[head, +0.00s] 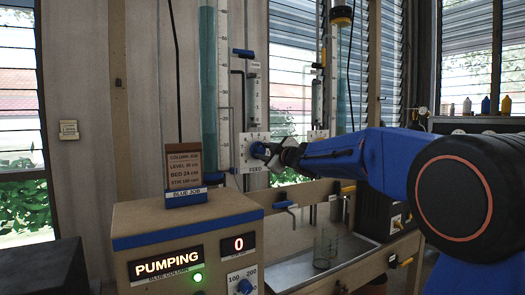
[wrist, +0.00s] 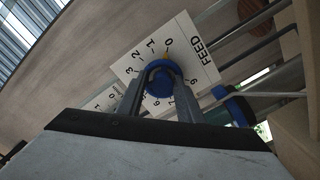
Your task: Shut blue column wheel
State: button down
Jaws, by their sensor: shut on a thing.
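The blue feed wheel (head: 258,149) sits on a white FEED plate (head: 256,138) beside the blue column (head: 208,80), a tall tube of blue liquid. In the wrist view the wheel (wrist: 160,84) faces me, ringed by numbers on its dial plate (wrist: 203,48). Its yellow pointer is at or very near 0. My gripper (head: 277,153) is shut on the wheel, with one finger on each side in the wrist view (wrist: 160,92). Part of the wheel is hidden behind the fingers.
A control box (head: 180,245) at front left reads PUMPING and 0, with a lit green lamp (head: 198,277). A job card (head: 185,168) stands on it. A glass beaker (head: 325,248) stands on a tray at the right. A second column (head: 344,80) rises behind my arm.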

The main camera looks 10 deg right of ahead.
jog(key=shift+w+a+r+y, duration=0.35)
jog(key=shift+a+r+y, duration=0.1)
jog(key=shift+a, duration=0.1)
jog(key=c, duration=1.3)
grip_release()
jog(key=shift+o, duration=0.7)
jog(key=shift+s+d+f, duration=0.1)
jog(key=shift+s+f, duration=0.25)
jog(key=shift+s, duration=0.15)
jog(key=shift+s+a, duration=0.2)
jog(key=shift+s, duration=0.1)
jog(key=shift+h, duration=0.25)
jog(key=shift+d+v, duration=0.15)
jog(key=shift+v, duration=1)
jog(key=shift+d+v, duration=0.2)
jog(key=shift+v, duration=0.95)
jog(key=shift+f, duration=0.1)
jog(key=v, duration=1.7)
